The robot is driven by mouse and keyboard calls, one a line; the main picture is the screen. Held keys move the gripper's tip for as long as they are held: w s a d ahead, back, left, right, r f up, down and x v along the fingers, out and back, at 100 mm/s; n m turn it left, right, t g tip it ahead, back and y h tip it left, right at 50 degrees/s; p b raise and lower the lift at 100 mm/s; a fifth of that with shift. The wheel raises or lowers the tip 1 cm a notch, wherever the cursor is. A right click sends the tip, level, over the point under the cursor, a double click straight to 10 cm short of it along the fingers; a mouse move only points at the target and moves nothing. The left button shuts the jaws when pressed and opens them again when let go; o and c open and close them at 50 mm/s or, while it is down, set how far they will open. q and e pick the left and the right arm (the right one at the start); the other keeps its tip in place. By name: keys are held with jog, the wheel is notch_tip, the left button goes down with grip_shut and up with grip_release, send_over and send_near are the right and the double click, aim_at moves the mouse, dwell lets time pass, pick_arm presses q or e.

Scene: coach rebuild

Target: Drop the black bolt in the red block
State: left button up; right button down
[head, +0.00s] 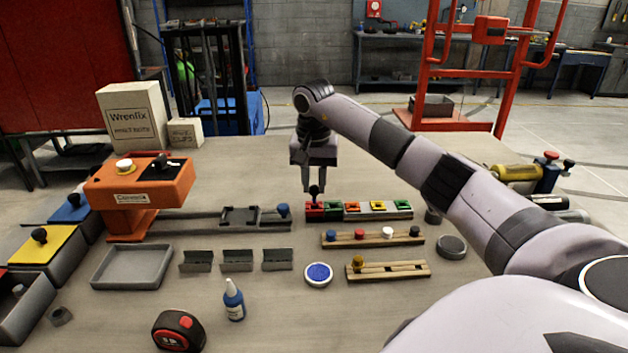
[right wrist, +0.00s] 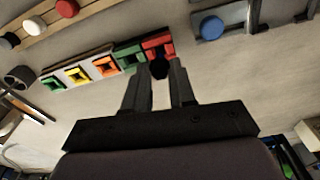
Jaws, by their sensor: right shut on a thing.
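The black bolt (head: 315,190) is between the fingertips of my right gripper (head: 314,186), which is shut on it and points down. The bolt (right wrist: 159,68) and the right gripper (right wrist: 161,82) also show in the right wrist view. The red block (head: 314,211) is at the left end of a row of coloured blocks, directly below the bolt in the head view. In the right wrist view the red block (right wrist: 158,46) shows its dark opening, partly behind the bolt. I cannot tell whether the bolt's lower end is in the opening. My left gripper is not in view.
A green block (head: 333,209) stands beside the red one. A wooden rail (head: 345,241) with several coloured bolts lies in front. A blue bolt (head: 283,210) stands at the left on a grey fixture. An orange machine (head: 138,195) stands further left. A grey tray (head: 132,284) is empty.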

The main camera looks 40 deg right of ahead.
jog(key=shift+f+b, duration=0.3)
jog(key=shift+f, duration=1.6)
dwell(1.8)
jog(key=shift+c, duration=2.3)
grip_release()
jog(key=shift+r+p, duration=0.3)
jog(key=shift+r, duration=2.75)
